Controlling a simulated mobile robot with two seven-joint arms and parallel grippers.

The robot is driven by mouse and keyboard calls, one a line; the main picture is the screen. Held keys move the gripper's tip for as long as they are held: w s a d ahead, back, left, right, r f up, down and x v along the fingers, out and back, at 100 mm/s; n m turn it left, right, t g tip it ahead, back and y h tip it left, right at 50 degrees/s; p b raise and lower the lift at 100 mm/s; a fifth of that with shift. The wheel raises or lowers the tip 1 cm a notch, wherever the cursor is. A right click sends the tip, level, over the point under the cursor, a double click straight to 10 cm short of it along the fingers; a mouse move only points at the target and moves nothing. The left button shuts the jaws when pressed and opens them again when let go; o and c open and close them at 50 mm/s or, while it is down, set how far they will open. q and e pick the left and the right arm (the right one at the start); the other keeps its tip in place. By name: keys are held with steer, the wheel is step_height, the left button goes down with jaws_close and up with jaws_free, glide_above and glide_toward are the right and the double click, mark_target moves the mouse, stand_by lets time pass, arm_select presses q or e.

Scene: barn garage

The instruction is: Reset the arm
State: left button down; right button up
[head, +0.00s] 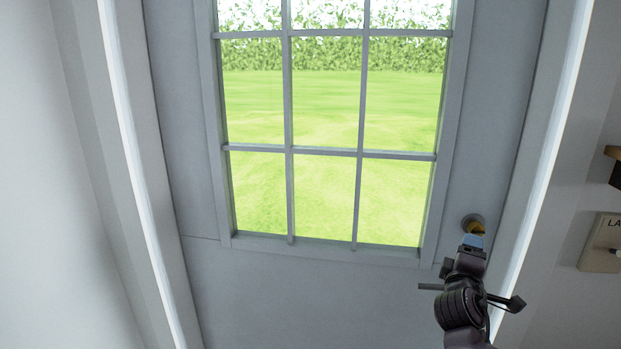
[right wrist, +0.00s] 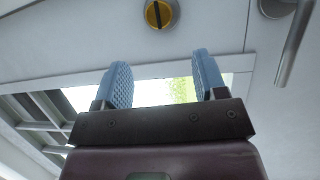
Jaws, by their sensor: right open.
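My right gripper (head: 473,241) is raised in front of the lower right part of a grey door (head: 330,290), close to a round yellow-centred lock (head: 474,224). In the right wrist view the gripper's two blue finger pads (right wrist: 160,82) stand apart with nothing between them. The lock (right wrist: 160,14) shows there beyond the fingertips, and a metal lever handle (right wrist: 294,42) is at the upper right. In the head view I cannot make out the lever clearly. My left gripper is in neither view.
The door has a paned window (head: 325,108) onto a lawn and hedge. White door frame edges (head: 555,140) run up both sides. On the right wall are a beige plate (head: 603,243) and a brown wooden piece (head: 614,165).

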steer(key=s+a+f+m+t+y, duration=0.1)
steer(key=s+a+f+m+y, duration=0.65)
steer(key=f, duration=0.25)
steer(key=s+a+f+m+g+y, duration=0.1)
steer(key=s+f+g, duration=0.1)
steer(key=s+f, duration=0.7)
steer(key=s+a+f+m+g+y, duration=0.1)
steer(key=s+f+g, duration=0.2)
steer(key=s+f, duration=0.6)
steer(key=s, duration=0.5)
steer(key=shift+f, duration=0.35)
